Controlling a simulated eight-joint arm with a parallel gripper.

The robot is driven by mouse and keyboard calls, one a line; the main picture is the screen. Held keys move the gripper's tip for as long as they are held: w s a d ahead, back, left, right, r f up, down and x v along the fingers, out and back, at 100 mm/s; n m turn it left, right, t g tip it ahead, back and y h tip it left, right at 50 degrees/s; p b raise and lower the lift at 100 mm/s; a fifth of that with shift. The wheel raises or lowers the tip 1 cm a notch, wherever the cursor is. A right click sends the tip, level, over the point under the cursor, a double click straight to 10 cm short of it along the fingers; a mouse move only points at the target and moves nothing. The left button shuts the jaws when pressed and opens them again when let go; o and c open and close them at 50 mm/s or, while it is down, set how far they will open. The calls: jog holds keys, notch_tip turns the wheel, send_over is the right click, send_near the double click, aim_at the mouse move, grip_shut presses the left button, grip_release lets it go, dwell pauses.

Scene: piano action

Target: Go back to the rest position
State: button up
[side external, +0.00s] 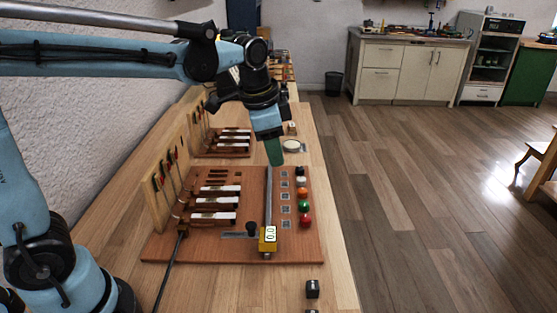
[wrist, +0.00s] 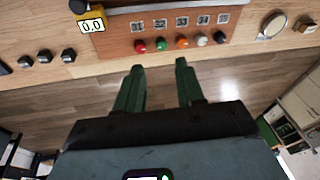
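My gripper (side external: 274,152) hangs over the far right part of the wooden board (side external: 160,247), pointing down. In the wrist view its two green fingers (wrist: 160,80) are apart with nothing between them. The board carries several piano keys (side external: 213,206) on the left and a column of coloured knobs (side external: 304,206) on the right. A yellow gauge reading 0.0 (side external: 268,238) sits at the near end of a long grey bar on the board. It also shows in the wrist view (wrist: 91,25).
Small black cubes (side external: 312,289) lie near the bench's right edge. A round pale dish (side external: 292,146) and a second key board (side external: 228,143) stand farther back.

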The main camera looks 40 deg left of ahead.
jog(key=s+a+f+n+t, duration=0.1)
jog(key=s+f+n+t, duration=0.1)
jog(key=s, duration=0.3)
jog(key=s+a+f+n+t, duration=0.1)
jog(key=s+f+n+t, duration=0.1)
jog(key=s+n, duration=0.3)
jog(key=shift+s+a, duration=0.35)
jog(key=shift+s, duration=0.35)
dwell(0.5)
